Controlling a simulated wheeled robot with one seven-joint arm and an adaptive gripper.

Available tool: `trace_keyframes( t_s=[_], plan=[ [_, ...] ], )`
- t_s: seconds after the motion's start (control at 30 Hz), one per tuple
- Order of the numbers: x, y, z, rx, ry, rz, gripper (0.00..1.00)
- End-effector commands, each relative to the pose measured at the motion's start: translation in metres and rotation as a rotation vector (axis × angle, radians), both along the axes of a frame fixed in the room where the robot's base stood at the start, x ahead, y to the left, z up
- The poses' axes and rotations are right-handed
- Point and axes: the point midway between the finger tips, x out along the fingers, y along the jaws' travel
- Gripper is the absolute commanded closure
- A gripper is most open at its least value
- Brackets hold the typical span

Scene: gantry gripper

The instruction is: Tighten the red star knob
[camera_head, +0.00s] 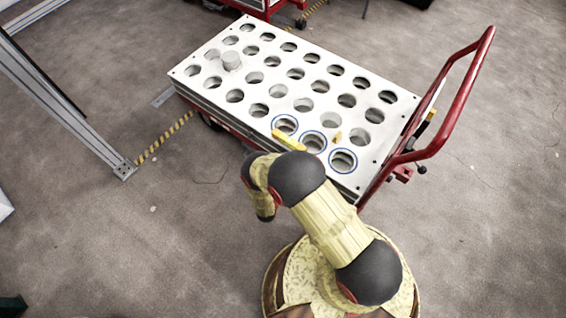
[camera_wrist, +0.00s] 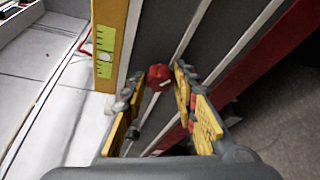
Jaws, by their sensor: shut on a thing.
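The red star knob (camera_wrist: 159,77) shows in the wrist view, in front of grey rails. My gripper (camera_wrist: 163,88) has its two yellow-padded fingers on either side of the knob, and it is shut on the knob between its fingertips. The knob's sides are partly covered by the fingertips. In the head view my arm bends down at the near edge of the cart, and neither the gripper nor the knob can be made out there.
A cart (camera_head: 218,95) with a white top full of round holes stands before me; several near holes have blue rings. The red push handle (camera_head: 462,105) rises at right. A metal frame (camera_head: 60,90) stands at left. Open floor surrounds the cart.

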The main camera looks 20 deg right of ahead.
Motion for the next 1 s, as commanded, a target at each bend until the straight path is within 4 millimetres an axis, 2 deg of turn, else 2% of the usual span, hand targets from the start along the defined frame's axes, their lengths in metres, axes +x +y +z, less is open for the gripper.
trace_keyframes(
  t_s=[0.6,1.0],
  plan=[
    [-0.0018,-0.001,-0.0075,0.341,-0.465,-0.001,0.97],
    [-0.0004,-0.0004,-0.009,0.508,-0.697,-0.001,0.97]
  ],
)
